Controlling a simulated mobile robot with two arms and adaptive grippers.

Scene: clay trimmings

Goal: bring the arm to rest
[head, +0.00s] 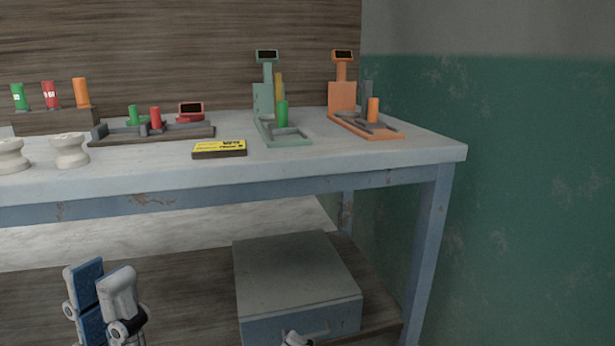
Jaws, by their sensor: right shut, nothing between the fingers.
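My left gripper (102,275) is at the lower left, in front of the workbench and below its top. Of my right gripper (296,340) only a small light grey piece shows at the bottom edge, in front of the grey box. The rest of it is out of the picture. It is shut with nothing in it. Both grippers are clear of the items on the bench.
The workbench (330,162) carries a green stand (263,100), an orange stand (341,97), a yellow-labelled block (219,149), a dark tray (170,137) and white spools (71,152). A grey box (295,272) sits on the lower shelf. Open floor is not visible.

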